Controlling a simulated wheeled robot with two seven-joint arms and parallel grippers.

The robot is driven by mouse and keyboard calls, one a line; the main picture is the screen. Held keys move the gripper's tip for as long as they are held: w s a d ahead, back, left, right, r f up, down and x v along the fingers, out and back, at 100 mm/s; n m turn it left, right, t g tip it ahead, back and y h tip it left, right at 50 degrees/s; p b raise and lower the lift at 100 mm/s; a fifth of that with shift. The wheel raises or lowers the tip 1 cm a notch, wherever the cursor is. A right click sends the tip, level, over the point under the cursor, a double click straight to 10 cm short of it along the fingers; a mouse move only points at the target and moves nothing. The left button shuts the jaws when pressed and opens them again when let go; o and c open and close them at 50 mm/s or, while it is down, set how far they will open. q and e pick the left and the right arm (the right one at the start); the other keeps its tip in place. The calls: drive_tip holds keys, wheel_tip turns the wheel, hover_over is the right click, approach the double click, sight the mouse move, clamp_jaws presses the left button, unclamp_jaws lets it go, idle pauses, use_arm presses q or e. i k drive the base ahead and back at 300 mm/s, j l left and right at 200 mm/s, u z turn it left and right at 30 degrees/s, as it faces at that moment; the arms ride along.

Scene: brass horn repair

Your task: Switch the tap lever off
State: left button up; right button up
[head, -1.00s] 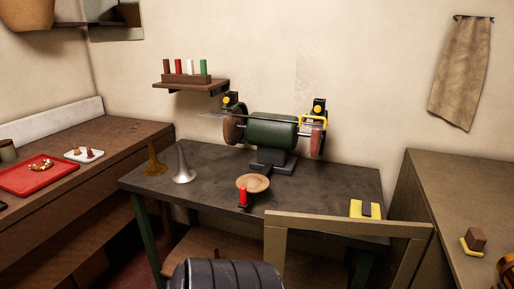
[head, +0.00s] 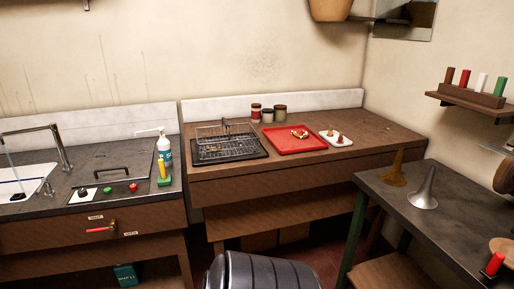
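A red lever (head: 100,230) sits on the wooden front of the sink counter, at the left. It lies roughly level, its handle pointing left from a pivot at its right end. One small pale label is above it and another is at its lower right; their lettering is too small to read surely. A metal tap (head: 62,150) arches over the white sink (head: 30,172) at the left edge. A thin bluish stream seems to fall from its spout. Neither of my grippers is in view.
A soap bottle (head: 165,150), a green-and-yellow item (head: 163,174) and a control panel (head: 108,192) are on the counter. A dish rack (head: 228,148) and red tray (head: 294,140) stand on the wooden bench. A dark table (head: 440,222) holds a silver cone (head: 424,194).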

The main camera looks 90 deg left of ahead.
sight(43, 181)
drive_tip(key=u, duration=4.3)
